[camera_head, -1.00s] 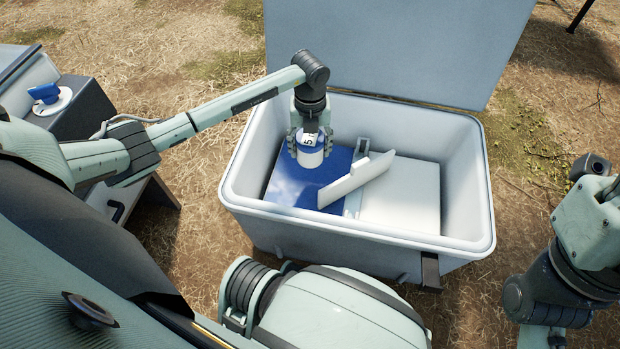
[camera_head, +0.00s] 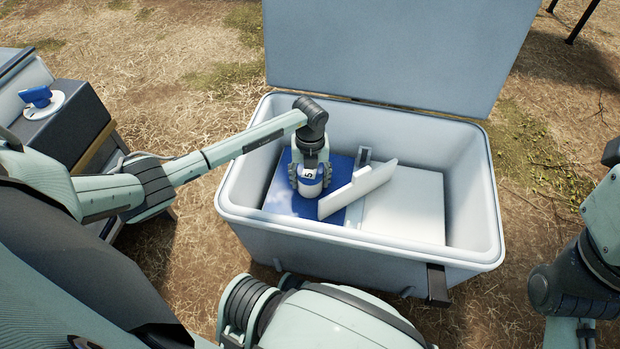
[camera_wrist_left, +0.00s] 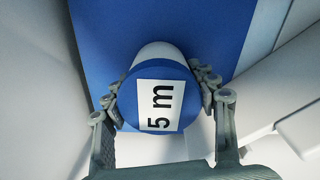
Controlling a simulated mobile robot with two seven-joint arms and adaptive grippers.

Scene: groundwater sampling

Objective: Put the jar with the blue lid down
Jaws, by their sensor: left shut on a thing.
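The jar (camera_head: 311,186) has a white body and a blue lid with a white label, which reads "5 m" in the left wrist view (camera_wrist_left: 158,104). My left gripper (camera_head: 309,176) is shut on the jar from above, one finger on each side of the lid. The jar is upright inside the cooler, over the blue mat (camera_head: 283,197) on the left part of its floor. I cannot tell whether its base touches the mat. My right arm is at the right edge of the head view; its gripper is not clearly visible.
The grey cooler (camera_head: 361,241) stands open with its lid (camera_head: 390,50) raised behind. A white tilted panel (camera_head: 356,190) divides the blue mat from a white block (camera_head: 405,205) on the right. A box with a blue-handled item (camera_head: 39,97) stands far left.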

